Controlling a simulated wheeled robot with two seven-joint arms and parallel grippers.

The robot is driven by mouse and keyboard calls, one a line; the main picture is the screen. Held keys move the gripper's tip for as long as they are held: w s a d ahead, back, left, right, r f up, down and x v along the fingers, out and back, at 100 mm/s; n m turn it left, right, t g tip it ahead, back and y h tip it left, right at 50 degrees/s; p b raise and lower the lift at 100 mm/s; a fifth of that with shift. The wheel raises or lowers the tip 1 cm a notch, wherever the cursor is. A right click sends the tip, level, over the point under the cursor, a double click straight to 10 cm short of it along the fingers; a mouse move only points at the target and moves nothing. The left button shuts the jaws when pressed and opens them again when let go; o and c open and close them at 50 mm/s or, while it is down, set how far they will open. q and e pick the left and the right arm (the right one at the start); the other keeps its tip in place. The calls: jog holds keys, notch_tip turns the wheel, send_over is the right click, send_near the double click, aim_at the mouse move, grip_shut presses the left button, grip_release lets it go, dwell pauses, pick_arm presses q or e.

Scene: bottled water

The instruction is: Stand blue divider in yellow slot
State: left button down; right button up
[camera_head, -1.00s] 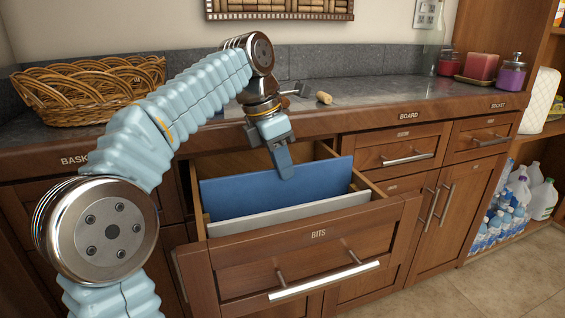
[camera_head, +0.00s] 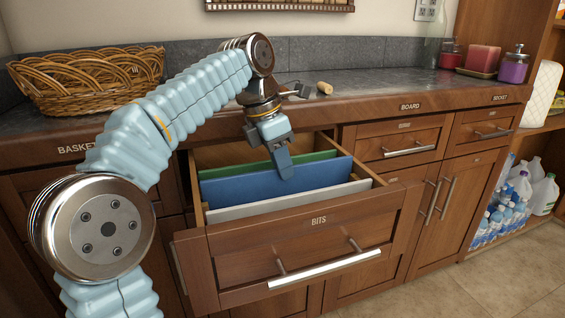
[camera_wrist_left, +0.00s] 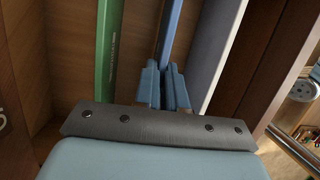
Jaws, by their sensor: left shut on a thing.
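The blue divider (camera_head: 245,190) stands upright inside the open drawer labelled BITS (camera_head: 375,178), between a green divider (camera_head: 225,170) behind it and a light grey panel (camera_head: 290,200) at the front. My left gripper (camera_head: 285,172) is over the drawer, shut on the top edge of the blue divider. In the left wrist view the fingers (camera_wrist_left: 165,88) pinch the blue divider (camera_wrist_left: 171,35), with the green divider (camera_wrist_left: 108,50) to its left. I see no yellow slot; the drawer's bottom is mostly hidden. My right gripper is not in view.
A wicker basket (camera_head: 90,78) stands at the left of the counter. A cork-like piece (camera_head: 324,88) and a dark metal tool lie on the counter behind my gripper. Red and purple jars (camera_head: 513,68) stand at the right. Water bottles (camera_head: 510,195) fill the lower right shelf.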

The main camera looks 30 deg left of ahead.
pick_arm(q)
jog(key=shift+f+b, duration=0.5)
jog(key=shift+f, duration=0.35)
jog(key=c, duration=1.1)
grip_release()
jog(key=shift+r, duration=0.15)
jog(key=p+v, duration=0.6)
jog(key=v, duration=0.7)
jog(key=shift+s+a+r, duration=0.1)
jog(key=shift+a+r, duration=0.05)
jog(key=shift+r, duration=0.15)
